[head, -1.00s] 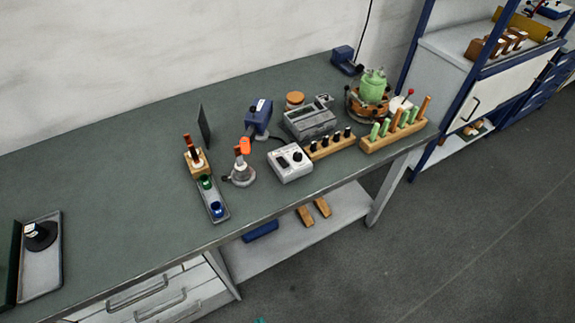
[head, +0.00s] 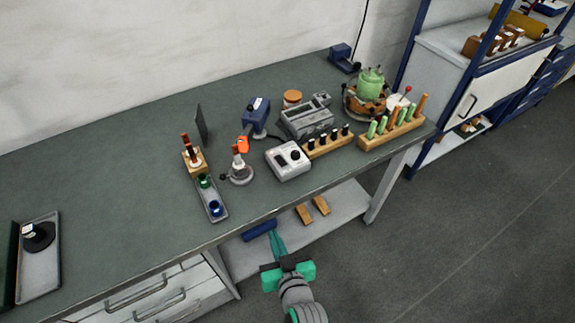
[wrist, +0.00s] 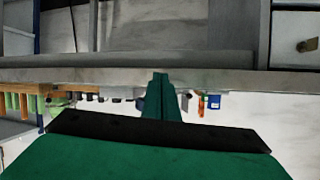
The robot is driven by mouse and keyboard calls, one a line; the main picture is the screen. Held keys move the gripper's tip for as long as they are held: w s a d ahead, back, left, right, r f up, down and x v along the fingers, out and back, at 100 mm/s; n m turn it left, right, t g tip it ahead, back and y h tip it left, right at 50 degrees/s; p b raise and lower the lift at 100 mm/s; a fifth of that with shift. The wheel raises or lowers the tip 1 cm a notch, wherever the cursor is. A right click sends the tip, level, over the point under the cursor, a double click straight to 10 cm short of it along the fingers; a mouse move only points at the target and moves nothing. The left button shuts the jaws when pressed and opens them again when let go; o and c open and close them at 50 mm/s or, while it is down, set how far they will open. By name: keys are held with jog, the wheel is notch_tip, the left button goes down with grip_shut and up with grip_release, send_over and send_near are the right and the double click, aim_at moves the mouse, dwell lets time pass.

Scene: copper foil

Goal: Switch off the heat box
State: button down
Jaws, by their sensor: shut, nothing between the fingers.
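A white box (head: 289,160) with black knobs on its face stands near the bench's front edge; it looks like the heat box. The state of its switch is too small to read. My gripper (head: 275,238) is green, with its fingers together and empty. It is in front of the bench, apart from the box and nearer to me. In the wrist view, which is upside down, the closed fingers (wrist: 160,88) point toward the bench edge, and I cannot clearly make out the box there.
The bench's left middle is clear.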

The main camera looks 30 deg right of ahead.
jog(key=w+d+r+n+y, duration=0.1)
jog(key=w+d+r, duration=0.2)
jog(key=d+r, duration=0.3)
jog(key=w+d+r+n+y, duration=0.1)
jog(key=w+d+r+n, duration=0.1)
jog(key=d+r, duration=0.4)
notch_tip(320, 180, up, 4)
jog(key=shift+w+r+n+y, duration=0.25)
jog(key=shift+w+n+y, duration=0.05)
jog(key=shift+w, duration=0.5)
jog(key=shift+w+d+f, duration=0.1)
send_over(287, 173)
notch_tip(287, 173, down, 3)
jog(key=shift+f, duration=0.2)
notch_tip(287, 173, down, 2)
jog(key=shift+f, duration=1.1)
jog(key=shift+d, duration=0.1)
